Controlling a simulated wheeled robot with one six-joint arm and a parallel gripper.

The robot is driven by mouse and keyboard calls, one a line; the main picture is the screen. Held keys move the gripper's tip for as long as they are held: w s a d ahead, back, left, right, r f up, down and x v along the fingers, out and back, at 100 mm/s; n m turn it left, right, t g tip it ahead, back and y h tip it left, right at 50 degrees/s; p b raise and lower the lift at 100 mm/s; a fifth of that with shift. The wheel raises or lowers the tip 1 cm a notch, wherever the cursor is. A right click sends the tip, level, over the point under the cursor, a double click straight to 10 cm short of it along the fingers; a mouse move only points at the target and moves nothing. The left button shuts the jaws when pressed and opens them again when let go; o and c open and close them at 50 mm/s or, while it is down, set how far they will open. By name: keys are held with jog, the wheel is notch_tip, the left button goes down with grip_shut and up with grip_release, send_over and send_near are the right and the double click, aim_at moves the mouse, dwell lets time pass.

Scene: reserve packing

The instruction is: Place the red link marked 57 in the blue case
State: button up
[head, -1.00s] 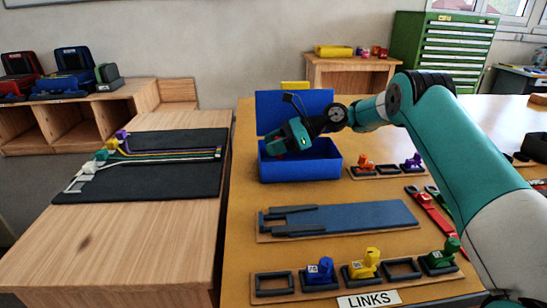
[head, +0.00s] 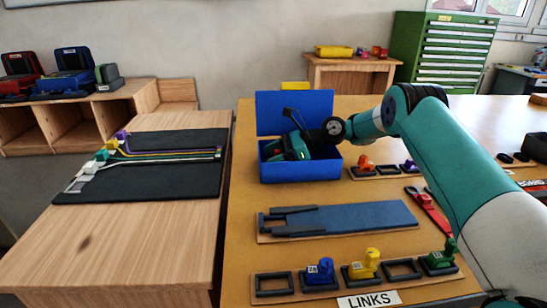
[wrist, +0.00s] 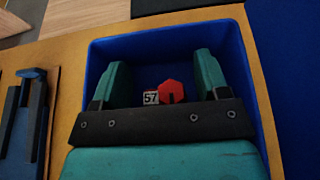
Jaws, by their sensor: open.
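The blue case (head: 325,168) stands open on the table in the head view, its lid raised at the back. My gripper (head: 280,152) reaches down into it. In the wrist view the blue case (wrist: 262,110) surrounds my gripper (wrist: 160,72), whose two teal fingers are spread wide. The red link (wrist: 171,91), with a white tag marked 57 beside it, is inside the case between the fingers. A gap shows on both sides of it, and its lower part is hidden by the gripper's dark bar.
A row of links in holders, blue (head: 320,271), yellow (head: 365,264) and green (head: 441,258), lies at the front. A blue-grey fixture (head: 345,217) lies between them and the case. Another holder row with an orange link (head: 365,163) is right of the case.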

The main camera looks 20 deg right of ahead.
aim_at(280, 152)
jog(key=p+v, duration=0.1)
jog(key=v, duration=0.6)
jog(key=shift+r+p, duration=0.2)
jog(key=shift+p, duration=0.15)
jog(key=shift+r, duration=0.2)
jog(key=s+a+r+n+g+h, duration=0.2)
jog(key=s+a+r+n+h, duration=0.3)
jog(key=s+a+r+n, duration=0.8)
jog(key=s+d+f+n+h, duration=0.2)
jog(key=s+n+h, duration=0.2)
jog(key=s+n, duration=1)
jog(key=s, duration=1.3)
